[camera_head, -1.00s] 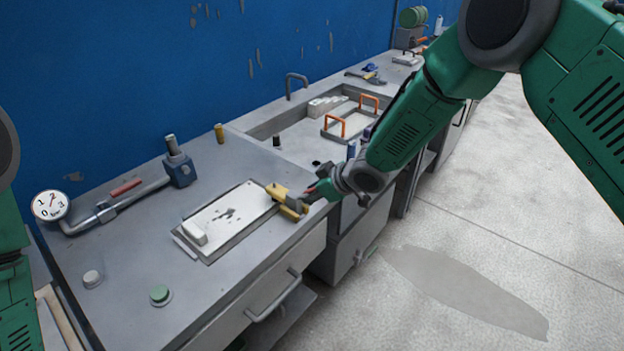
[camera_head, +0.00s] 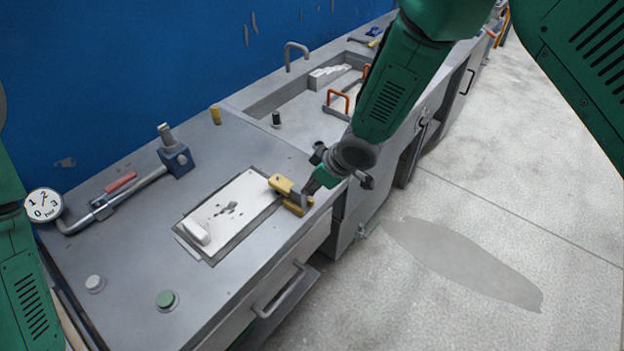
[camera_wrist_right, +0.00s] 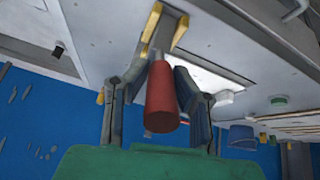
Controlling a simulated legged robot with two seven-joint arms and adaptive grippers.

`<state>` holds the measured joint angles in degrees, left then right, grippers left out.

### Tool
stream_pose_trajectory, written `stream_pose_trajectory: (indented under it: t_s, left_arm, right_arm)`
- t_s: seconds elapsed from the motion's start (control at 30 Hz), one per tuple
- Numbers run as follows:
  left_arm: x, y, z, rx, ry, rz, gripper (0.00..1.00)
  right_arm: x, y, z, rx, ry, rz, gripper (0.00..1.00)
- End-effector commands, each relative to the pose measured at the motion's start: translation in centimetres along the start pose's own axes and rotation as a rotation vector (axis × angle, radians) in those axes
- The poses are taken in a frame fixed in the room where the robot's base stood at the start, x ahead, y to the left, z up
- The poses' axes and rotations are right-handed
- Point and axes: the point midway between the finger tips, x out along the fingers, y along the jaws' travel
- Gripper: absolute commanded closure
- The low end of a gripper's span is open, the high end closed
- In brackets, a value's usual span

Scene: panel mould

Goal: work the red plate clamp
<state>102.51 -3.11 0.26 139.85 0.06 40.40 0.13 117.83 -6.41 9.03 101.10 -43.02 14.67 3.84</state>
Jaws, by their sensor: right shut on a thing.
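The plate clamp (camera_head: 282,184) has yellow parts at the right end of the white plate (camera_head: 232,207) set in the bench. Its red handle (camera_wrist_right: 161,98) shows in the right wrist view, between the two fingers of my right gripper (camera_head: 314,186). The gripper is shut on this handle at the bench's front edge. In the head view the gripper hides the red handle, and a short grey lever rises from the yellow part towards it. My left gripper is out of view; only part of my left arm shows at the left edge.
A gauge (camera_head: 43,205) and pipe with a blue valve block (camera_head: 175,160) stand behind the plate. A green button (camera_head: 166,299) and a pale one (camera_head: 95,283) are at the front left. A sink recess with an orange-handled tray (camera_head: 340,101) lies farther back. The floor at right is clear.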

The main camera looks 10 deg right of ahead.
Motion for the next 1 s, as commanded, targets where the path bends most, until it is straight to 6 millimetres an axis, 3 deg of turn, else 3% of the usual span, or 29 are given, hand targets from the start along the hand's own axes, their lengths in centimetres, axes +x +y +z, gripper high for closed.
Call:
stream_pose_trajectory:
  t_s: [0.1,0.13,0.17,0.57,0.67,1.0]
  left_arm:
    - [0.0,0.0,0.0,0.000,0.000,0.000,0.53]
    - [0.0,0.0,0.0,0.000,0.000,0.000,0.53]
    - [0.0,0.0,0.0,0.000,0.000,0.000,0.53]
    - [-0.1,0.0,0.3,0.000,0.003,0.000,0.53]
    - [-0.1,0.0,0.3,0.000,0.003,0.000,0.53]
    - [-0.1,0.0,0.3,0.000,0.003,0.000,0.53]
  right_arm:
    - [-0.2,0.4,-0.6,-0.001,0.011,0.008,1.00]
    - [-0.2,0.4,-0.6,-0.001,0.011,0.009,0.69]
    - [-0.2,0.4,-0.6,-0.001,0.011,0.009,0.59]
    - [-0.7,0.3,-0.3,0.000,0.005,0.006,0.59]
    - [-2.0,0.4,-0.3,0.000,0.005,0.007,0.59]
    - [-9.0,0.3,-0.4,0.000,0.008,0.006,0.59]
